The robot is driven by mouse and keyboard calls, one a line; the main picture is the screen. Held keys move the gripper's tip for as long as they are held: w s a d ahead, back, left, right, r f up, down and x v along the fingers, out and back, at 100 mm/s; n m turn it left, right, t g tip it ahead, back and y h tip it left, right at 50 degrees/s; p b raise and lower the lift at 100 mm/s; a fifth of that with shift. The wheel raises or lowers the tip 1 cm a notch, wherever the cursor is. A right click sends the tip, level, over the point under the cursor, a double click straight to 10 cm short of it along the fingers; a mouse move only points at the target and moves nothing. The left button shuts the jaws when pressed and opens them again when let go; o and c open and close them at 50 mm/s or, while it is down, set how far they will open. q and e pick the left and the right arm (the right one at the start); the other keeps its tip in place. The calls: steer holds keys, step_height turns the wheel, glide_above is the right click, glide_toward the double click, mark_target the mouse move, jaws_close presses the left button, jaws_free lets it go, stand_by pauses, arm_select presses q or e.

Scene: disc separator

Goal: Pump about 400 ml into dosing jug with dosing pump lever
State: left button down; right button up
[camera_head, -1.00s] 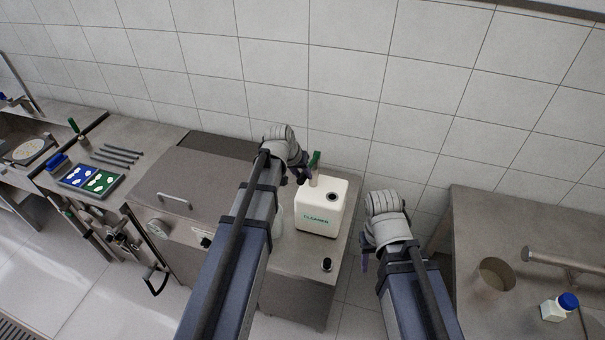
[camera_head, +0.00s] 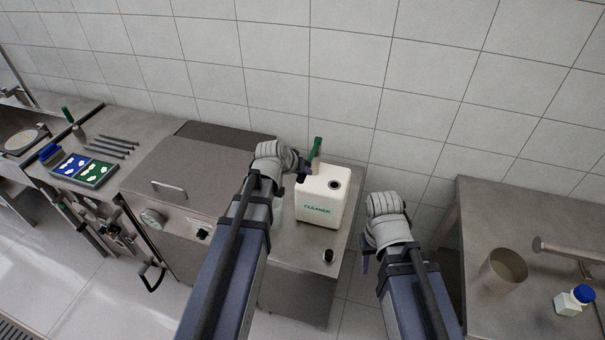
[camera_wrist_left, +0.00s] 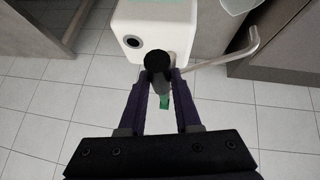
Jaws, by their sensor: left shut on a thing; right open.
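The dosing pump lever (camera_head: 316,149) has a green part and stands at the back of the white cleaner canister (camera_head: 321,199). My left gripper (camera_head: 304,172) is shut at the lever beside the canister's top; in the left wrist view its fingers (camera_wrist_left: 160,76) close around a dark round-ended part, with green showing below. A bent spout pipe (camera_wrist_left: 232,56) runs from the pump to the right there. A translucent vessel (camera_wrist_left: 241,4), likely the dosing jug, shows only its edge at the top; its fill level is hidden. My right gripper (camera_head: 366,259) is open and empty, right of the canister's bench.
A steel table (camera_head: 480,215) on the right holds a metal beaker (camera_head: 502,270) and a blue-capped bottle (camera_head: 574,299). A floor gap separates them.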

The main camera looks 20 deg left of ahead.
arm_select(q)
steer(key=shift+s+f+t+b, duration=0.1)
steer(key=shift+f+t+b, duration=0.3)
steer(key=shift+f+b, duration=0.2)
arm_select(e)
step_height(320, 180, down, 2)
steer(key=shift+f, duration=0.1)
arm_select(q)
steer(key=c, duration=0.6)
jaws_free()
steer(key=shift+r, duration=0.1)
steer(key=p+v, duration=0.6)
steer(key=v, duration=0.1)
steer(key=shift+s+r, duration=0.25)
arm_select(e)
step_height(320, 180, up, 6)
steer(key=shift+f, duration=0.1)
